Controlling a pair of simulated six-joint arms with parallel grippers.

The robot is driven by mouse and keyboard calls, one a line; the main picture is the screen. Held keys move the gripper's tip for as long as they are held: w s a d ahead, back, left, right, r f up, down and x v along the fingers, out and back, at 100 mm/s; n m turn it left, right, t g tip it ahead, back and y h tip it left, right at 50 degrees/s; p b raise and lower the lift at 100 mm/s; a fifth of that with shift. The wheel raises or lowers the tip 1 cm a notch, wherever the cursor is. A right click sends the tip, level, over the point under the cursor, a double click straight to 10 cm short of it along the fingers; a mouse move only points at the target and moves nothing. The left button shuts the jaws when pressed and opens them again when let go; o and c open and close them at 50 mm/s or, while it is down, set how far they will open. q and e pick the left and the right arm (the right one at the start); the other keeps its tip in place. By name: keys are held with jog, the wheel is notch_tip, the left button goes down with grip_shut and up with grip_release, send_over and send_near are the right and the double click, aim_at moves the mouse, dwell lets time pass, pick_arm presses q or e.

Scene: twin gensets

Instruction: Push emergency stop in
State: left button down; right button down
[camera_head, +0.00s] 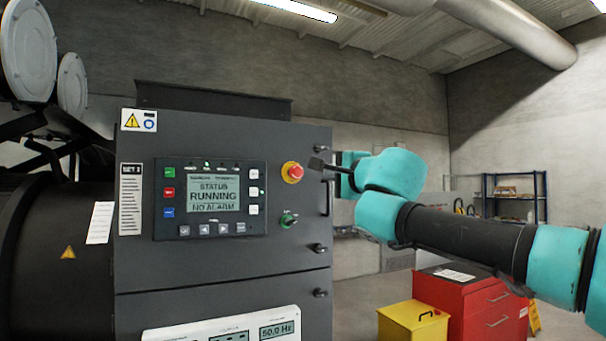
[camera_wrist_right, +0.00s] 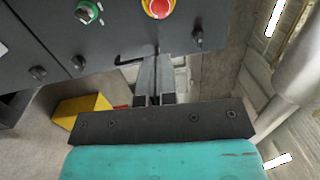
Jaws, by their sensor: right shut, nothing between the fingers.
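The emergency stop (camera_head: 292,172) is a red mushroom button on a yellow ring, on the right part of the dark genset control panel (camera_head: 290,235). It also shows at the top of the right wrist view (camera_wrist_right: 158,8). My right gripper (camera_head: 316,164) is shut and empty, just to the right of the button and apart from it in the head view. In the wrist view its fingers (camera_wrist_right: 154,72) point toward the panel, below the button. The display (camera_head: 213,194) reads STATUS RUNNING, NO ALARM. My left gripper is not in view.
A green rotary switch (camera_head: 289,218) sits below the button. Dark latches (camera_head: 320,248) and a handle line the cabinet's right edge. A yellow box (camera_head: 405,322) and a red tool cabinet (camera_head: 475,310) stand on the floor at the right. A blue shelf (camera_head: 515,197) stands behind.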

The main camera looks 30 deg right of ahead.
aim_at(299, 172)
jog(key=w, duration=0.9)
jog(key=w+r, duration=0.1)
jog(key=w, duration=0.3)
jog(key=shift+w, duration=0.2)
jog(key=shift+d, duration=0.1)
